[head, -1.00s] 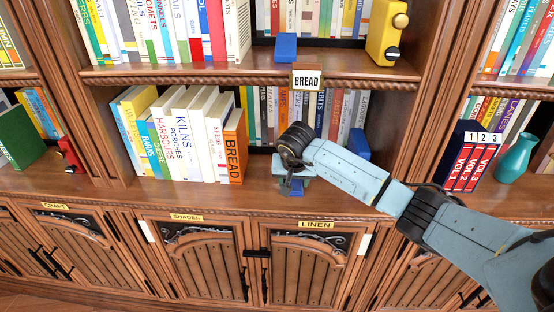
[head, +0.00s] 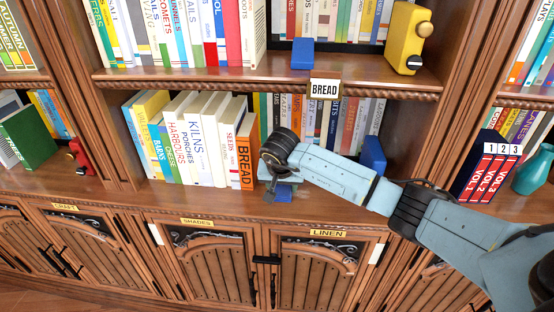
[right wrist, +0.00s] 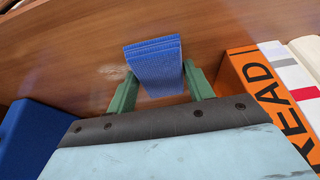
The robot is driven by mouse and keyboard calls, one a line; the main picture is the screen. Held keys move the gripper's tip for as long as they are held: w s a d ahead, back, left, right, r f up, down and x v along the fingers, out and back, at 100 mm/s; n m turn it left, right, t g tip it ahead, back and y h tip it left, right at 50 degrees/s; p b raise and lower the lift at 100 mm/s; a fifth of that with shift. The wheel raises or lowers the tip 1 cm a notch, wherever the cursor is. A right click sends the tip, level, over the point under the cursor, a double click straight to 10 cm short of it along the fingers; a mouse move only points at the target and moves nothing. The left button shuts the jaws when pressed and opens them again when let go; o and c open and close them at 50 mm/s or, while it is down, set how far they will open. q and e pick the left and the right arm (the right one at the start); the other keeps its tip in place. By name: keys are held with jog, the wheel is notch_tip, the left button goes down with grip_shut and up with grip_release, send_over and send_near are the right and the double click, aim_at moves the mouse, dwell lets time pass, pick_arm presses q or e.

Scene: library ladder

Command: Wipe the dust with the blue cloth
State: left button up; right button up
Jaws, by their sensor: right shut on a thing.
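My right gripper (head: 282,193) is low over the middle shelf board, just right of the orange BREAD book. The right wrist view shows its two green fingers (right wrist: 158,92) shut on a blue ribbed cloth (right wrist: 155,66), which sticks out past the fingertips at the wooden board. In the head view only a small blue bit of the cloth (head: 284,194) shows under my wrist. A faint pale smudge, perhaps dust (right wrist: 112,72), lies on the board left of the cloth in the right wrist view. I cannot tell whether the cloth touches the board. My left gripper is out of view.
The orange BREAD book (head: 246,158) stands close left of my gripper. A blue bookend (head: 373,153) stands to the right, behind my arm. A BREAD sign (head: 325,89) hangs from the shelf above. Red volumes (head: 487,176) and a teal vase (head: 533,170) stand farther right.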

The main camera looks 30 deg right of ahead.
aim_at(283, 188)
notch_tip(283, 188, up, 4)
jog(key=shift+s+d+r+p, duration=0.15)
jog(key=shift+r+p, duration=0.1)
jog(key=shift+p, duration=0.95)
jog(key=shift+r+p, duration=1.3)
jog(key=shift+r, duration=0.4)
